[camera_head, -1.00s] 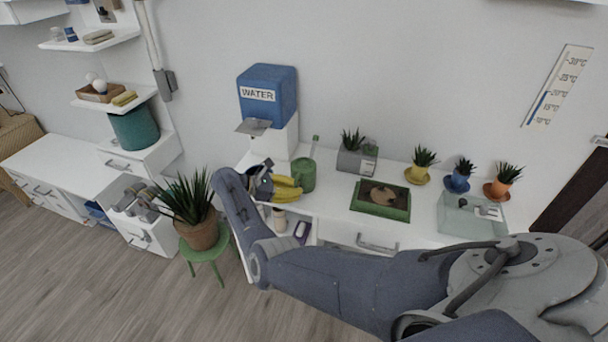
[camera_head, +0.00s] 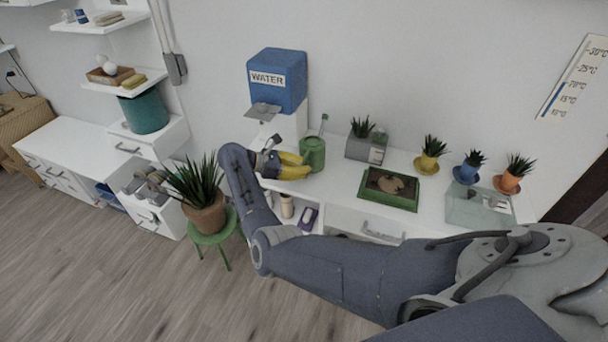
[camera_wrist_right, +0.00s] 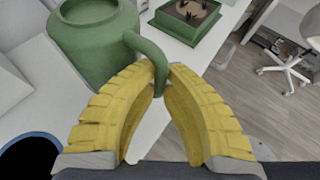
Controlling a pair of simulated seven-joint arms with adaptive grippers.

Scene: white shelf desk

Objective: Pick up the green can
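The green can (camera_head: 312,154) is a watering can with a spout and a curved handle, at the left part of the white desk, right of the water dispenser. It looks upright and slightly above the desk top. It fills the upper left of the right wrist view (camera_wrist_right: 95,42), where its handle (camera_wrist_right: 150,55) runs down between the yellow fingers. My right gripper (camera_head: 306,167) is shut on the handle, its fingertips close together around it; it also shows in the right wrist view (camera_wrist_right: 168,75). My left gripper is in neither current view.
A blue water dispenser (camera_head: 277,80) stands just behind. A grey planter (camera_head: 365,146), a green tray (camera_head: 389,190) and several small potted plants (camera_head: 430,160) stand to the right. A potted plant (camera_head: 207,215) on a green stool (camera_head: 210,237) stands left of my arm.

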